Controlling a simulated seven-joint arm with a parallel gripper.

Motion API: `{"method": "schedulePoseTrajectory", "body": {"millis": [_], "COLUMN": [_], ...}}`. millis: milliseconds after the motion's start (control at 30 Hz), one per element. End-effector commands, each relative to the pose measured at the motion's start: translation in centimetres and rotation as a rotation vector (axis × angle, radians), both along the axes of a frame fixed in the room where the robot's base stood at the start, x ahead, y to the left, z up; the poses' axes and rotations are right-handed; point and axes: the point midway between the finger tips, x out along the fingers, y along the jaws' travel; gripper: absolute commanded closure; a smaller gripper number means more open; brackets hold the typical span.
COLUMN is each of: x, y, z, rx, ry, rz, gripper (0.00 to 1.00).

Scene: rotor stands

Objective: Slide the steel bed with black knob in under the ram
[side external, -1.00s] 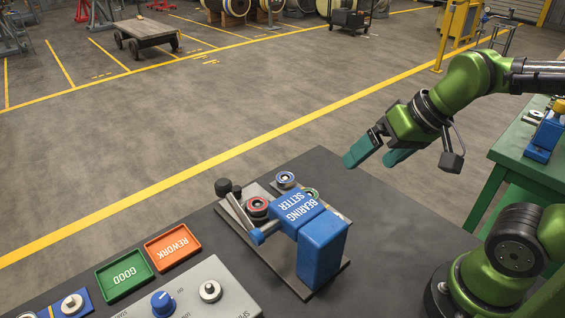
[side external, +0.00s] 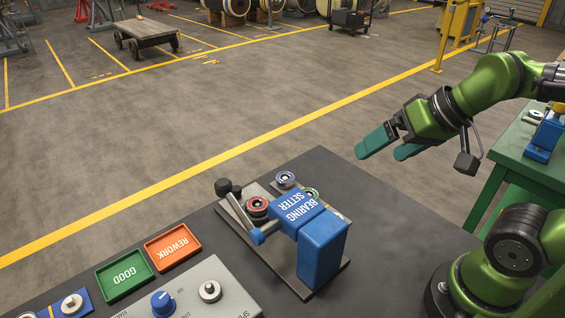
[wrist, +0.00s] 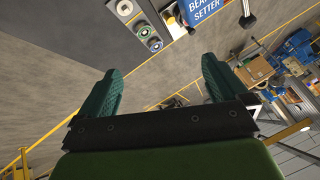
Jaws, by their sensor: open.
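The blue bearing setter (side external: 321,248), marked BEARING SETTER, stands on the bench. Its overhanging blue head, the ram side, points up-left. The setter also shows at the top of the wrist view (wrist: 205,12). My gripper (side external: 385,146) is open and empty in the air, right of and above the setter, touching nothing.
Blue-ringed (side external: 285,179) and green-ringed (side external: 312,193) bearings lie behind the setter head. A green GOOD tray (side external: 125,275), an orange REWORK tray (side external: 172,247) and a grey control box (side external: 190,294) lie at left. The bench's far right is clear.

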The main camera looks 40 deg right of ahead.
Motion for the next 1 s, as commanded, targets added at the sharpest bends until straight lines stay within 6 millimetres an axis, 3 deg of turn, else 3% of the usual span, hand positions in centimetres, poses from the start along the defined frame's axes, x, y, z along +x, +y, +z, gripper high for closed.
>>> {"method": "schedulePoseTrajectory", "body": {"millis": [167,367,467,767,1000], "x": [0.0,0.5,2.2,12.4,20.9], "y": [0.0,0.1,0.4,3.0,6.0], "z": [0.0,-1.2,-1.7,-3.1,-6.1], "rx": [0.0,-0.003,-0.013,-0.144,-0.251], "ry": [0.0,0.054,0.112,0.225,0.212], "rz": [0.0,0.003,0.014,0.31,0.682], "gripper": [0.0,0.29,0.44,0.48,0.48]}}
